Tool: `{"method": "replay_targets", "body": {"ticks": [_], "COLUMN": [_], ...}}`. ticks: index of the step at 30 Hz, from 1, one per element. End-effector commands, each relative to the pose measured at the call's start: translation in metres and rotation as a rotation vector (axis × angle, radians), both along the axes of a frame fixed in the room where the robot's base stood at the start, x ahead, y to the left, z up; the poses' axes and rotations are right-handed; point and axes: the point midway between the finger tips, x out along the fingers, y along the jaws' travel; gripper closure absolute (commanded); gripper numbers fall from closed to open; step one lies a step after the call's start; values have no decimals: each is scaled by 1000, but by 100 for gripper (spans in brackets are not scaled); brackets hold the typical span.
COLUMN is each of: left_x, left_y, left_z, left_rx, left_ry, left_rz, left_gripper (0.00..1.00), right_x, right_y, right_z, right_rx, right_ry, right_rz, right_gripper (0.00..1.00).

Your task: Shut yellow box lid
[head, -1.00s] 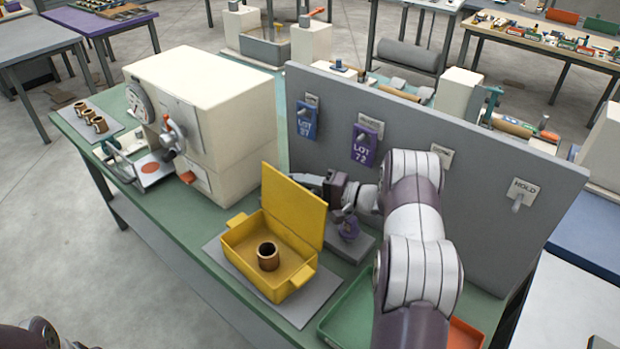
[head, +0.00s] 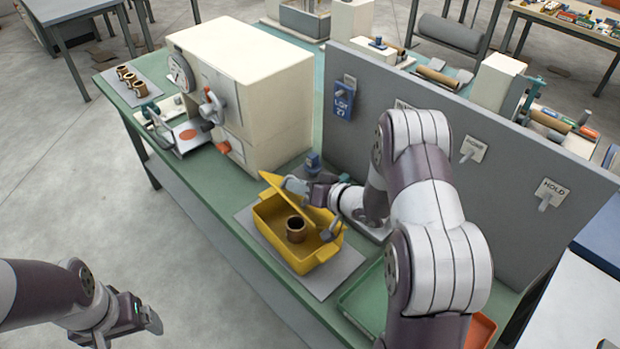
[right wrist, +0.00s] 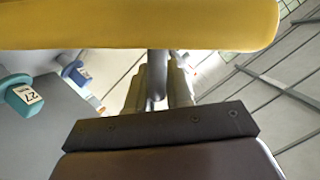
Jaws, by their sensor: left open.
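The yellow box (head: 272,238) stands on a grey mat on the green bench, with a brown ring-shaped part (head: 296,229) inside. Its yellow lid (head: 287,202) is hinged at the back right and leans forward over the box, partly lowered, leaving the front open. My right gripper (head: 309,203) is at the lid, and the lid also spans the top of the right wrist view (right wrist: 140,25). Whether its fingers touch the lid or are parted is unclear. My left gripper (head: 154,318) is open and empty at lower left, away from the bench.
A cream machine (head: 250,85) with a dial stands left of the box. A grey panel (head: 500,190) with tags rises behind my right arm. A green tray (head: 365,300) lies right of the box. The bench front edge is clear.

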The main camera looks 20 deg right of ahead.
Motion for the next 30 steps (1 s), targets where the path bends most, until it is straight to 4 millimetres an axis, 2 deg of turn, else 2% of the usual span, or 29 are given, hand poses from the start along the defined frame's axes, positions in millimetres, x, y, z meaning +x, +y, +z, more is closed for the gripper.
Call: {"method": "replay_targets", "body": {"ticks": [4, 10, 29, 30], "left_x": [0, 0, 0, 0], "left_y": [0, 0, 0, 0], "left_z": [-5, -9, -10, -10], "left_rx": [0, 0, 0, 0], "left_ry": [0, 0, 0, 0], "left_rz": [0, 0, 0, 0], "left_gripper": [13, 13, 13, 13], "right_x": [-2, -4, -5, -5], "right_y": [9, 15, 18, 18], "right_z": [-7, -13, -16, -16], "right_rx": [-83, -83, -81, -81], "right_ry": [-28, -27, -26, -26], "right_rz": [1, 0, -1, -1], "right_gripper": [84, 84, 84, 74]}}
